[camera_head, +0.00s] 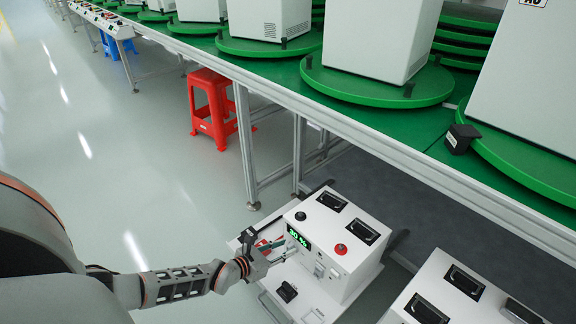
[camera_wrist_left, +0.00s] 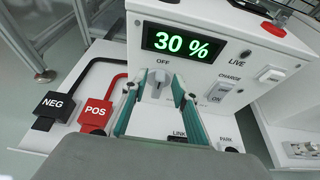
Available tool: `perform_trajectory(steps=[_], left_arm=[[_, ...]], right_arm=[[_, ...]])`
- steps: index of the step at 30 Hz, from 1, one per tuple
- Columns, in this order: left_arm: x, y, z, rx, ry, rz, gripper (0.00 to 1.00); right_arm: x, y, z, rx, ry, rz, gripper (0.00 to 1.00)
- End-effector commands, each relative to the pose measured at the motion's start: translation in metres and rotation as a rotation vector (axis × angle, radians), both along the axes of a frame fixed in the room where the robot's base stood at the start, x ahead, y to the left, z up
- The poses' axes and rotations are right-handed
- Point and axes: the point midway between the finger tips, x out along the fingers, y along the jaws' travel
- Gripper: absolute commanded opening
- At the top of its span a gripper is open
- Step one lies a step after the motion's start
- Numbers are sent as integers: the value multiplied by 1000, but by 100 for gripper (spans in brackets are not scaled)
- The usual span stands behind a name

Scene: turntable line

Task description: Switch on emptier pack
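A white pack (camera_head: 345,222) stands on the floor beside the line, its green display (camera_wrist_left: 183,43) reading 30 %. Below the display is a pale knob (camera_wrist_left: 157,80) labelled OFF. My left gripper (camera_wrist_left: 157,92) is open in front of this panel, with a teal finger on each side of the knob; I cannot tell whether they touch it. In the head view the left gripper (camera_head: 283,250) reaches the panel from the left. A second white pack (camera_head: 448,262) is partly cut off at lower right, with no readable charge. My right gripper is not in view.
A black NEG plug (camera_wrist_left: 57,104) and a red POS plug (camera_wrist_left: 97,112) sit left of the knob, with LIVE and CHARGE controls at right. The green-topped line (camera_head: 290,75) passes above. A red stool (camera_head: 212,105) stands behind; the left floor is clear.

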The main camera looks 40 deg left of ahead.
Motion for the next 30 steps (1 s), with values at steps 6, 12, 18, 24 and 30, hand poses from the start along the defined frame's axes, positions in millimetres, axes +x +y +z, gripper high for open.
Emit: perform_trajectory(steps=[6,12,18,24,30], left_arm=[[9,-1,-4,-2,0,1,28],[9,-1,-3,-2,-1,1,28],[9,-1,-3,-2,-1,1,0],[9,-1,-3,2,-1,1,0],[10,-3,-1,45,-8,2,0]], right_arm=[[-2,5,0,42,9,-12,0],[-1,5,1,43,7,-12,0],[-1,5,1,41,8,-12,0],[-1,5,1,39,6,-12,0],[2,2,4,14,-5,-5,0]])
